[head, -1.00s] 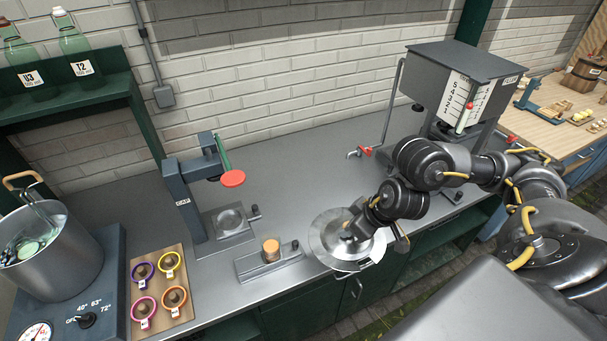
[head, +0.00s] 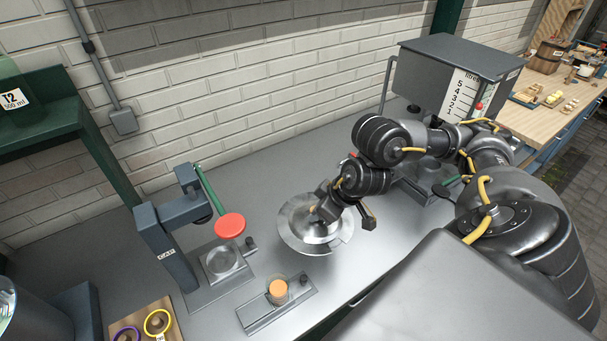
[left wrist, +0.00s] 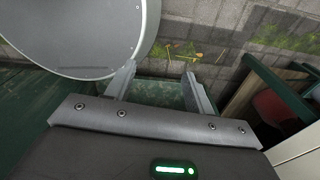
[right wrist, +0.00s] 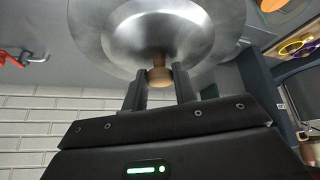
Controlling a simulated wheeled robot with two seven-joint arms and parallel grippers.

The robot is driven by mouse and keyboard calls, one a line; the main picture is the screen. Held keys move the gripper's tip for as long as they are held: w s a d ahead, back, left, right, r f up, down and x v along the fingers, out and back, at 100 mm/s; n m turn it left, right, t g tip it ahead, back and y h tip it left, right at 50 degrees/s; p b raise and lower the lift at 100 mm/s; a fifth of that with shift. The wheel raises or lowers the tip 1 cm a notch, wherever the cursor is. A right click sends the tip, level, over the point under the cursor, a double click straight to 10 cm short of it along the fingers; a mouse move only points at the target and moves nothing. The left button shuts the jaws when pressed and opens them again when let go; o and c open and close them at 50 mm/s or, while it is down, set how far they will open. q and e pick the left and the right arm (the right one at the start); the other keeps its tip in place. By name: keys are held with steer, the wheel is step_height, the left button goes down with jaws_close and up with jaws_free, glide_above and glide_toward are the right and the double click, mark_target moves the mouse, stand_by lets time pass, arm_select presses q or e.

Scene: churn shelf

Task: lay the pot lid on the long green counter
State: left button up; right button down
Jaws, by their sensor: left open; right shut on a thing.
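The pot lid (head: 293,238) is a round steel disc with a small wooden knob. In the head view it is over the grey top of the long green counter (head: 105,250), between the capper and the dispenser; I cannot tell whether it touches the top. My right gripper (head: 318,211) is shut on the lid's knob. In the right wrist view the knob (right wrist: 159,76) sits between the fingers and the lid (right wrist: 150,25) spreads beyond them. My left gripper (left wrist: 160,82) is open and empty, over paving and a dark green surface; it is outside the head view.
The capper (head: 170,245) with a red disc stands left of the lid. A small block with an orange-topped piece (head: 277,291) is just in front of the lid. The grey dispenser (head: 460,75) stands behind my right arm. The counter near the wall is clear.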

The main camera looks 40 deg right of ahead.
mark_target(305, 196)
steer(key=w+b, duration=0.1)
steer(key=w+d+f+b, duration=0.1)
steer(key=w, duration=0.1)
steer(key=w+f+b, duration=0.1)
steer(key=b, duration=0.1)
steer(key=shift+w+d+f, duration=0.15)
steer(key=shift+d+f, duration=0.1)
steer(key=w+f, duration=0.1)
steer(key=w+d+f+b, duration=0.1)
steer(key=w, duration=0.1)
steer(key=w+f, duration=0.1)
steer(key=w, duration=0.1)
steer(key=shift+d+b, duration=0.25)
steer(key=shift+b, duration=0.1)
steer(key=w+f, duration=0.1)
steer(key=w+d+f, duration=0.1)
steer(key=f, duration=0.1)
steer(key=shift+w+f, duration=0.1)
steer(key=shift+w, duration=0.3)
arm_select(q)
step_height(305, 196, down, 7)
steer(key=w, duration=0.3)
arm_select(e)
steer(key=shift+w+d+f, duration=0.15)
steer(key=shift+w+f, duration=0.15)
steer(key=shift+w+d+f, duration=0.1)
steer(key=shift+w+f, duration=0.1)
steer(key=shift+f, duration=1.6)
